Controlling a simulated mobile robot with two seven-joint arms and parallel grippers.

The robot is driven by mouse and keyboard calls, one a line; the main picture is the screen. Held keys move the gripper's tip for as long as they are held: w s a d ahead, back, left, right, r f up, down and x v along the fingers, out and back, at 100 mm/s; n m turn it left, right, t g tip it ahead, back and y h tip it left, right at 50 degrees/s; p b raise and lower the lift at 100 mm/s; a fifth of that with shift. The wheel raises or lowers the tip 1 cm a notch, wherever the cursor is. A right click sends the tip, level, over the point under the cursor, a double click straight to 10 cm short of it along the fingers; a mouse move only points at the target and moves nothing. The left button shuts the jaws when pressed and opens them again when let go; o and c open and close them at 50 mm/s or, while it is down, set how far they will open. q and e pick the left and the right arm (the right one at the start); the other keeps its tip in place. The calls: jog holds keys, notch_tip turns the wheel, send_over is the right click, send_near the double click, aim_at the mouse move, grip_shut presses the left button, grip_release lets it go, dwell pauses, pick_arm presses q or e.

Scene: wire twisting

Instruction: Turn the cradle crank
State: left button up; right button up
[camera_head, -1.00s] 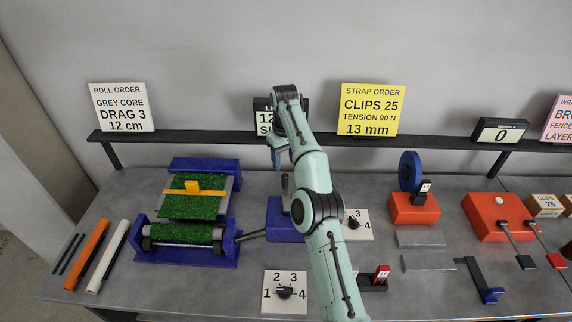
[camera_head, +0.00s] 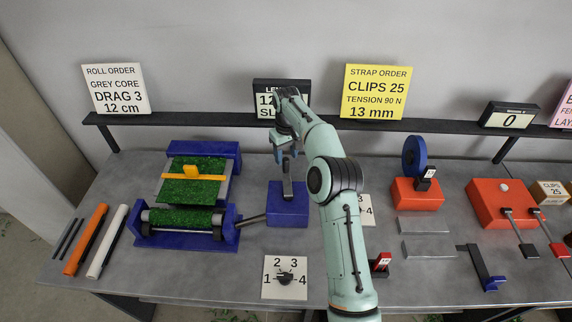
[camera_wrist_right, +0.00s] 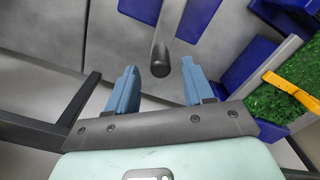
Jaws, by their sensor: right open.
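The blue cradle (camera_head: 160,238) stands left of centre and carries a green turf roll (camera_head: 180,217). A grey rod runs from its right side to a blue crank block (camera_head: 287,209). A dark grey upright crank handle (camera_head: 287,185) rises at this block. My right gripper (camera_head: 286,157) is just above and behind the handle, pointing down. In the right wrist view my gripper (camera_wrist_right: 160,85) is open, and the round end of the crank handle (camera_wrist_right: 160,68) lies between the lines of its two blue fingers, apart from both. My left gripper is not in view.
A dial (camera_head: 285,278) with numbers lies in front of the crank block. A dark shelf rail (camera_head: 200,122) with order signs runs behind. Orange and white rolls (camera_head: 108,240) lie at left. Red blocks (camera_head: 416,196) stand at right.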

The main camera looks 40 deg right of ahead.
aim_at(287, 176)
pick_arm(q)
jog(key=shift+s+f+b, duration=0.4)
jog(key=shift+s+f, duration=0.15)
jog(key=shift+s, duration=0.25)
pick_arm(e)
notch_tip(287, 176, down, 5)
jog(key=shift+f, duration=0.15)
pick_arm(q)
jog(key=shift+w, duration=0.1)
pick_arm(e)
grip_shut()
